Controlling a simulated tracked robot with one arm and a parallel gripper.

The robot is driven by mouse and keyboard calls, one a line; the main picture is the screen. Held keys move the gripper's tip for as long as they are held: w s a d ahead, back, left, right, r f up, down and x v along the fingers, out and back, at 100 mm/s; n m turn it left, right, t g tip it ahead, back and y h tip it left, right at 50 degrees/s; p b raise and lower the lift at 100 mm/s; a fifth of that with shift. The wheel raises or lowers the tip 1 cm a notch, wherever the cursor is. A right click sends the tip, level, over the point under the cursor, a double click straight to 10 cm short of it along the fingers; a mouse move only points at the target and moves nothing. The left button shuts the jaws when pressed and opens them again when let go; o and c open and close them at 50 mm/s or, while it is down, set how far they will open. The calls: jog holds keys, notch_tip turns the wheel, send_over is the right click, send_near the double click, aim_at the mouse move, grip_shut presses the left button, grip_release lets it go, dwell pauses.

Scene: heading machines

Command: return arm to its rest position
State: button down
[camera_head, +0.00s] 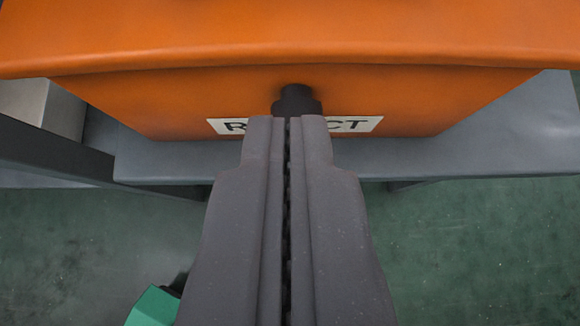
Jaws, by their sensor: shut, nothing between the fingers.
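My gripper (286,120) reaches up the middle of the view with its two dark grey fingers together and nothing between them. Its tips overlap a white label (362,124) on the front of an orange bin (180,98), hiding the label's middle letters; "R" and "CT" show. A dark round knob (296,99) on the bin front sits just above the fingertips. I cannot tell whether the tips touch the knob or the bin.
The orange bin stands on a grey bench or shelf (480,150). A dark rail (80,160) crosses at the left, with a light box (40,105) behind it. A green part (152,307) shows at lower left. Green floor (480,250) lies open at lower right.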

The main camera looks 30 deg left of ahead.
jog(key=w+d+r+m+t+h+p, duration=0.1)
jog(key=w+d+r+p, duration=0.15)
jog(key=r, duration=0.95)
jog(key=w+d+r+m+t+h+p, duration=0.1)
jog(key=d+r+h, duration=0.15)
jog(key=r, duration=0.85)
jog(key=w+d+r+h+p, duration=0.1)
jog(key=w+d+r, duration=0.15)
jog(key=r, duration=0.95)
jog(key=s+a+r+m+t+p, duration=0.1)
jog(key=s+r, duration=0.4)
jog(key=r, duration=0.6)
jog(key=s+a+r+m+t+p, duration=0.1)
jog(key=s+a+r, duration=0.3)
jog(key=r, duration=0.8)
jog(key=s+a+r+m+t+p, duration=0.1)
jog(key=s+r, duration=0.4)
jog(key=r, duration=0.7)
jog(key=shift+s+a+r+t, duration=0.25)
jog(key=shift+a+t, duration=0.45)
jog(key=shift+a, duration=0.55)
jog(key=shift+s+f, duration=0.1)
jog(key=shift+s, duration=0.05)
